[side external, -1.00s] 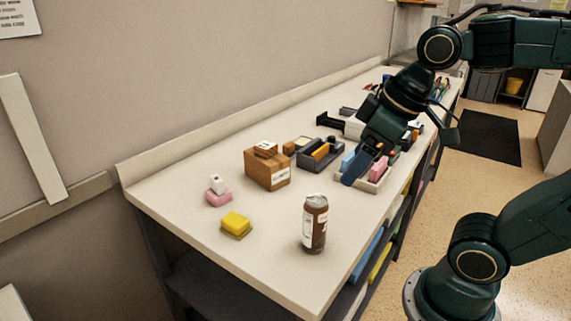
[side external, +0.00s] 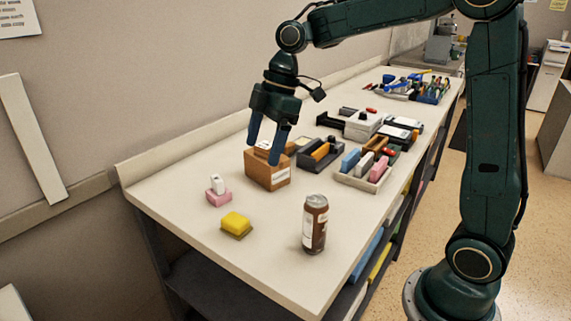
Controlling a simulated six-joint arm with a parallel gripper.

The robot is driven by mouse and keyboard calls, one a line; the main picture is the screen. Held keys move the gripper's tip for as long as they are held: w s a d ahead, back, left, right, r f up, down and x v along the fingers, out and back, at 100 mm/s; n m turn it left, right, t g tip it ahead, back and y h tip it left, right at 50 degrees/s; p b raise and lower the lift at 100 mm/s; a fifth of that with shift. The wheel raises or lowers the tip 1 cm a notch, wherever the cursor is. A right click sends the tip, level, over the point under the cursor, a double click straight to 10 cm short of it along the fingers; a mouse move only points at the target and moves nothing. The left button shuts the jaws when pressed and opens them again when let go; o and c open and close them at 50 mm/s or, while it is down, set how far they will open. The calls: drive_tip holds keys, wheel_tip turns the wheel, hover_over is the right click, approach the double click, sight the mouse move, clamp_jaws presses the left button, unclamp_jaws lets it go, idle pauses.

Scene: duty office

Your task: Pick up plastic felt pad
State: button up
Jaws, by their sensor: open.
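I cannot tell for sure which piece is the plastic felt pad. Candidates are a yellow block on a darker base (side external: 236,222), near the front left of the bench, and a pink block (side external: 218,197) with a small white block (side external: 218,184) on top. Other pad-like blocks, blue (side external: 350,159) and pink (side external: 379,169), stand in a pale tray (side external: 359,184) at the right. My gripper (side external: 264,152) is open and empty, fingers pointing down. In the picture it overlaps the cardboard box; its fingers hide part of the box's top.
The cardboard box (side external: 267,175) stands mid-bench, beside a dark tray with an orange piece (side external: 320,152). Stationery and tools (side external: 415,86) crowd the far end. A wall runs along the left; the front of the bench (side external: 272,260) is clear.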

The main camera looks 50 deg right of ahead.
drive_tip(key=w+d+f+n+g+y, duration=0.1)
drive_tip(key=w+f+n, duration=0.3)
drive_tip(key=w+f, duration=0.2)
drive_tip(key=shift+w+d+f+n, duration=0.25)
drive_tip(key=shift+w+d+n, duration=0.15)
hover_over(235, 218)
drive_tip(key=d, duration=0.3)
drive_tip(key=shift+a+f, duration=0.15)
drive_tip(key=shift+f, duration=1.85)
drive_tip(key=shift+a+f, duration=0.1)
drive_tip(key=shift+f, duration=1.9)
drive_tip(key=shift+x, duration=2.55)
drive_tip(key=shift+s+a, duration=0.15)
drive_tip(key=shift+s, duration=0.05)
drive_tip(key=shift+r, duration=0.1)
drive_tip(key=shift+c, duration=0.5)
drive_tip(key=c, duration=1)
